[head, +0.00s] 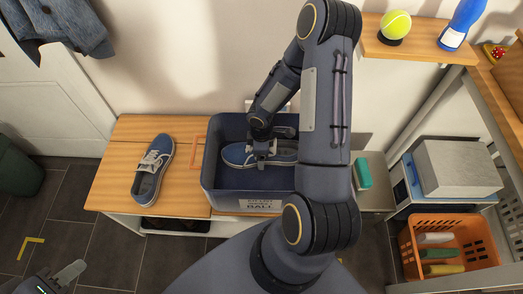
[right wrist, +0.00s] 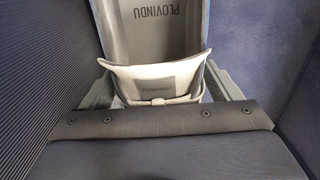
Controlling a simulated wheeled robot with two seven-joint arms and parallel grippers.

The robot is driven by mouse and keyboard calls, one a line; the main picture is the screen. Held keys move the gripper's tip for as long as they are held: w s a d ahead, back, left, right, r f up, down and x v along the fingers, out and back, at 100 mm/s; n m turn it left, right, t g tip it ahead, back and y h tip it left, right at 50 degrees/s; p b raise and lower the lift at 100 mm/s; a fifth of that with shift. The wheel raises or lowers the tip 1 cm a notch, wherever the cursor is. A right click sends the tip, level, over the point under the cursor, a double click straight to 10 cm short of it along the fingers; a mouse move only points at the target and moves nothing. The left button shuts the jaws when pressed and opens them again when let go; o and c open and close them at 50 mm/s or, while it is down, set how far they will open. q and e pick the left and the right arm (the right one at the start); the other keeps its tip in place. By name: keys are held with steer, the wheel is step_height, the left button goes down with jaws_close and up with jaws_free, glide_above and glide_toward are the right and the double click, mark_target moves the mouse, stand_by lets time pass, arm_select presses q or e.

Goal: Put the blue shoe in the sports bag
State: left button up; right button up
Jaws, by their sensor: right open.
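A blue shoe with a pale sole (head: 234,154) lies inside the dark blue sports bag (head: 222,200), toe to the left, partly hidden by my right gripper. A second blue shoe (head: 153,168) stands on the wooden bench left of the bag. My right gripper (head: 263,158) reaches down into the bag over the shoe. In the right wrist view, its open fingers (right wrist: 158,76) stand on either side of the shoe's pale tongue (right wrist: 156,82); contact is unclear. My left gripper (head: 66,275) is low at the left edge, partly cut off, away from both shoes.
The bench (head: 113,193) has bare wood around the left shoe. The bag has an orange handle (head: 197,152). An orange crate (head: 415,252) stands at lower right. A shelf (head: 398,52) at upper right holds a tennis ball (head: 396,24) and a blue bottle (head: 463,22).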

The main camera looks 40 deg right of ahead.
step_height(320, 180, up, 19)
steer(key=s+m+p, duration=0.1)
steer(key=m+p, duration=0.1)
steer(key=p, duration=0.1)
steer(key=s+a+r+m+t+y, duration=0.3)
steer(key=s+a+r+m+t, duration=0.2)
steer(key=s+a+r+m, duration=0.4)
steer(key=s+a+r, duration=0.2)
steer(key=s+r, duration=0.2)
steer(key=r, duration=0.2)
steer(key=shift+s+a+r+m+t+y, duration=0.2)
steer(key=shift+s+m+t+y, duration=0.1)
steer(key=shift+m+y, duration=0.1)
